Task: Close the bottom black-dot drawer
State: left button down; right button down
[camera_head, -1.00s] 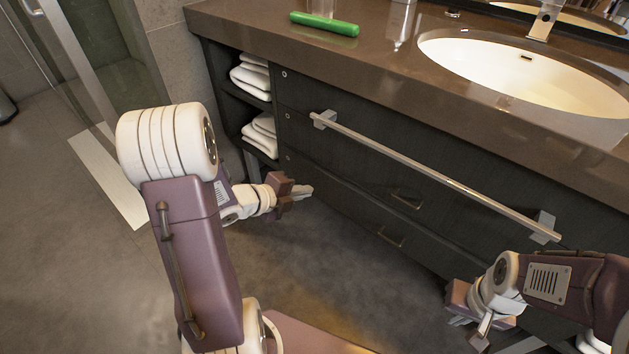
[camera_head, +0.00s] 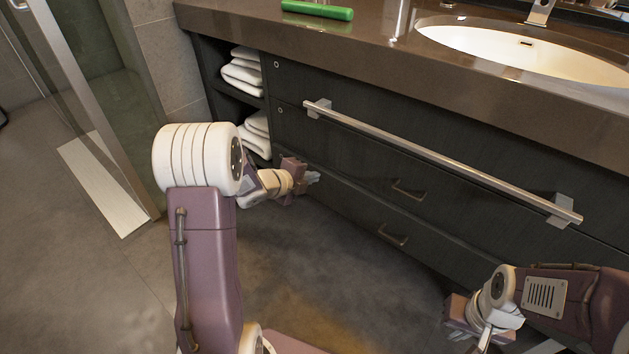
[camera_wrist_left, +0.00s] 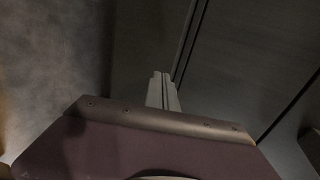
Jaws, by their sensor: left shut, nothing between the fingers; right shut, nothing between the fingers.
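The dark vanity has stacked drawer fronts. The bottom drawer front (camera_head: 350,210) carries a small metal handle (camera_head: 392,236), and another handle (camera_head: 408,188) sits just above it. I cannot make out a black dot on the bottom front, nor tell how far it stands out. My left gripper (camera_head: 313,178) is shut and empty at the left end of the lower fronts; whether it touches is unclear. In the left wrist view, its closed fingers (camera_wrist_left: 161,90) point along a dark panel edge (camera_wrist_left: 188,45). My right gripper (camera_head: 484,340) is shut and empty, low at the right.
A long towel bar (camera_head: 430,155) projects across the front above the small handles. Shelves with folded white towels (camera_head: 243,78) are left of the drawers. A green cylinder (camera_head: 317,10) and a sink (camera_head: 520,48) are on the counter. Floor in front is open.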

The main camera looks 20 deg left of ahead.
aim_at(323, 169)
pick_arm(q)
jog(key=shift+w+d, duration=0.2)
jog(key=shift+w, duration=0.5)
jog(key=shift+w+d+r, duration=0.1)
jog(key=shift+w+d, duration=0.05)
jog(key=shift+w, duration=0.3)
jog(key=shift+w+d+r, duration=0.1)
jog(key=shift+w+d, duration=0.05)
jog(key=shift+w, duration=0.3)
